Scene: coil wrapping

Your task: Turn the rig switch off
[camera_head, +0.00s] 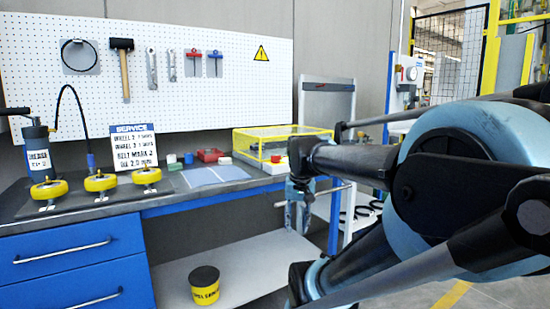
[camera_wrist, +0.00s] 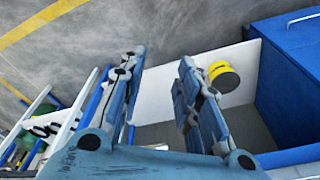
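My gripper (camera_head: 298,215) hangs pointing down in front of the bench's right end. In the wrist view my gripper (camera_wrist: 160,70) shows two blue-grey fingers wide apart with nothing between them. No part is clearly marked as the rig switch. A white upright panel (camera_head: 393,98) at the back right carries a grey round fitting (camera_head: 408,74), which could be a switch or dial; it is too small to tell its setting. My gripper is well away from this panel, and the panel is not recognisable in the wrist view.
The bench (camera_head: 240,183) holds yellow wheels (camera_head: 100,182), a service sign (camera_head: 134,146) and a yellow-framed clear case (camera_head: 270,142). A yellow-and-black bucket (camera_head: 205,286) stands on the lower shelf, also in the wrist view (camera_wrist: 223,76). A yellow-framed fence (camera_head: 490,45) stands at right. My arm hides much floor.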

